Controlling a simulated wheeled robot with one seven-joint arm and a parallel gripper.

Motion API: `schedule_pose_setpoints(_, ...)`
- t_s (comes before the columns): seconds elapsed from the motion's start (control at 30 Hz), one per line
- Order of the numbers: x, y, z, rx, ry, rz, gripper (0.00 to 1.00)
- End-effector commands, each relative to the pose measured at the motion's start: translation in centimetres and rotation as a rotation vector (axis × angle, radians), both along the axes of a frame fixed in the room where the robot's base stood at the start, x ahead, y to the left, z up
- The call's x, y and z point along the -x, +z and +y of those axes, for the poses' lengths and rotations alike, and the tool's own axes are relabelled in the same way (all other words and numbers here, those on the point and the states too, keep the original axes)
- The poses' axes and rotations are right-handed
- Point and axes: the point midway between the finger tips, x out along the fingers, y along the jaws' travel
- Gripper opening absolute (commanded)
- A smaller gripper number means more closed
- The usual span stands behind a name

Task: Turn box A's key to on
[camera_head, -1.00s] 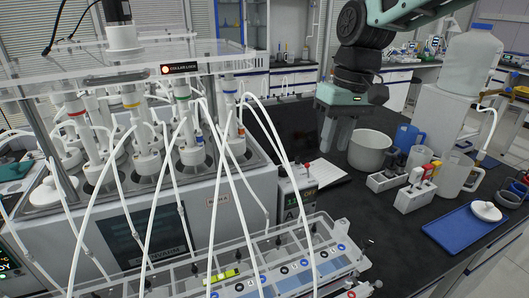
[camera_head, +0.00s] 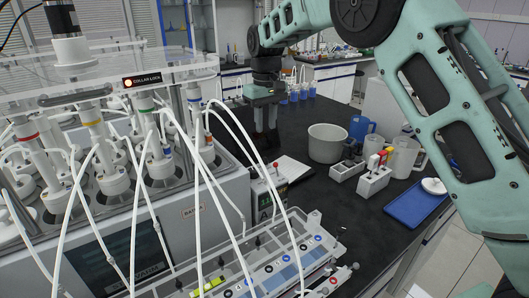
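Box A (camera_head: 264,201) is a small grey box with a dark panel and the letter A on its front. It stands at the right end of the large reactor unit. A small red-tipped part (camera_head: 276,166) stands up at its top; I cannot tell whether this is the key, or how the key is set. My gripper (camera_head: 265,152) points down, above the black bench and just behind box A in the picture. It seems apart from the box. Its fingers are dark and small, and their gap is not clear. I see nothing held in it.
White tubes (camera_head: 133,215) arch from the reactor unit (camera_head: 203,205) to a clear rack (camera_head: 290,262) in front. A grey pot (camera_head: 326,143), a white holder (camera_head: 374,181), jugs and a blue tray (camera_head: 415,205) stand to the right.

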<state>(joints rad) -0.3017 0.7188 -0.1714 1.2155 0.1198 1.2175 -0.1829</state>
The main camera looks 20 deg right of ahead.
Motion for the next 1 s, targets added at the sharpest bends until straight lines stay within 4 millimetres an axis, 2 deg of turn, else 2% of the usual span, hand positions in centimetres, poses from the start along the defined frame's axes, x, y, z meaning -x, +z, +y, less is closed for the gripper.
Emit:
schedule_pose_setpoints(0.3,0.1,-6.5,0.0,0.001,0.001,0.005,0.29)
schedule_pose_setpoints(0.5,0.1,-9.4,0.0,0.000,0.001,0.002,0.29)
schedule_pose_setpoints(0.7,0.0,-10.6,0.1,-0.001,0.002,-0.001,0.29)
schedule_pose_setpoints(0.97,0.0,-10.7,0.0,-0.001,0.001,-0.001,0.29)
schedule_pose_setpoints(1.0,0.0,-10.7,0.0,-0.001,0.001,-0.001,0.18)
